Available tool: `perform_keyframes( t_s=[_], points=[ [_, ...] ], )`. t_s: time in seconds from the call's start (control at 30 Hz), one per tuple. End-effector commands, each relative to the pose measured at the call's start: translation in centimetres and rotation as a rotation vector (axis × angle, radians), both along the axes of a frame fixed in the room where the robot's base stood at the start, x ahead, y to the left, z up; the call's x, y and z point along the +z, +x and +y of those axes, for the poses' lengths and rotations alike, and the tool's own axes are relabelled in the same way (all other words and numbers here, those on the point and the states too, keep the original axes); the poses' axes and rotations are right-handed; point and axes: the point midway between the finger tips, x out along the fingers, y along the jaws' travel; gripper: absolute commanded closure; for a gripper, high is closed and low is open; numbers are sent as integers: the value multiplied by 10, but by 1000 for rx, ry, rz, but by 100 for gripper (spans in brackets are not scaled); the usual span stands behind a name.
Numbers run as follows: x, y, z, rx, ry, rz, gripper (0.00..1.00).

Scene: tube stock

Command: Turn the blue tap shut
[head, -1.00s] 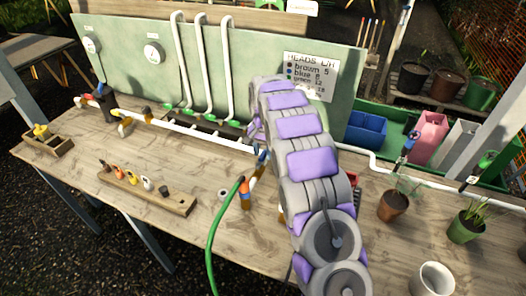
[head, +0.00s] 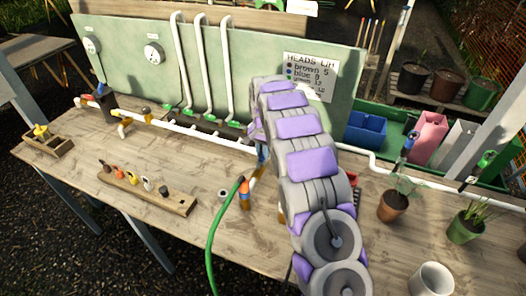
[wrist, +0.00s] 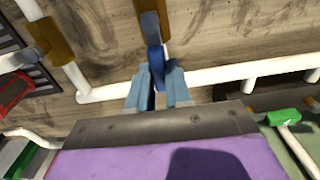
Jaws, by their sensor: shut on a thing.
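The blue tap has a blue lever (wrist: 154,54) on a brass-coloured body (wrist: 150,20), at the top middle of the wrist view. The lever appears to point roughly along the body there. My gripper (wrist: 158,84) is shut on the lever's near end, with a blue-grey finger on each side. In the head view a small blue part (head: 262,154) shows just left of my arm. My arm hides most of the tap and my fingertips there.
A white pipe (wrist: 215,80) runs across behind my fingers. A green-handled tap (wrist: 283,117) is at right in the wrist view. Potted plants (head: 394,204) stand right.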

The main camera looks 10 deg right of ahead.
Motion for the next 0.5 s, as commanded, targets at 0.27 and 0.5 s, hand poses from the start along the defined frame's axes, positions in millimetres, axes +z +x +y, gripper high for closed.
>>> perform_keyframes(
  t_s=[0.27, 0.5],
  points=[
    [3, -3, -4, -118, 0, -1, 100],
    [4, -11, -11, -323, 1, -1, 100]
  ],
)
